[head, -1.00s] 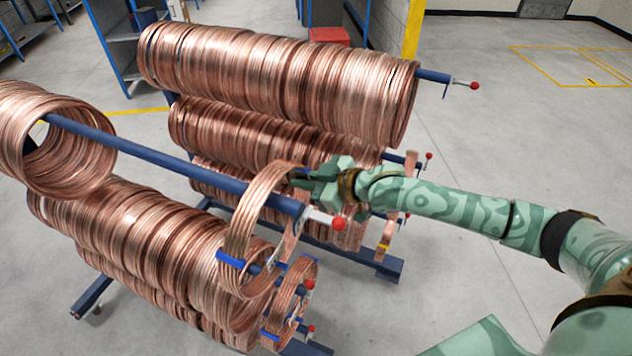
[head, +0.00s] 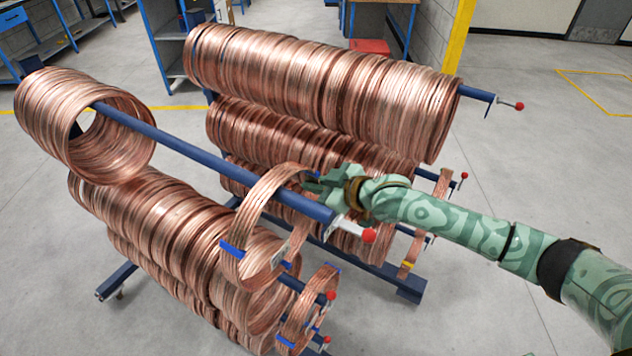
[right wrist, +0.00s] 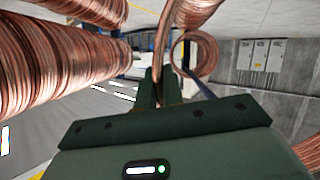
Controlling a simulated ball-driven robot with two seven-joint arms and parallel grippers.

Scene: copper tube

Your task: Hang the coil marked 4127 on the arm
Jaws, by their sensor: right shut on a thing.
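A copper coil (head: 258,205) with blue bands hangs around the end part of the upper blue arm (head: 165,140). The arm runs through its opening, and a small pale tag, too small to read, shows on its lower part. My right gripper (head: 314,183) is shut on the upper right of the coil's winding, behind the arm. In the right wrist view the gripper (right wrist: 160,85) has copper strands between its fingers. The arm ends in a pale pin with a red knob (head: 369,236). My left gripper is not in view.
A thick bundle of coils (head: 85,125) hangs further back on the same arm. More coils fill the lower arms (head: 165,220) and the rack behind (head: 320,85). A small banded coil (head: 305,310) hangs just below. Open floor lies to the right.

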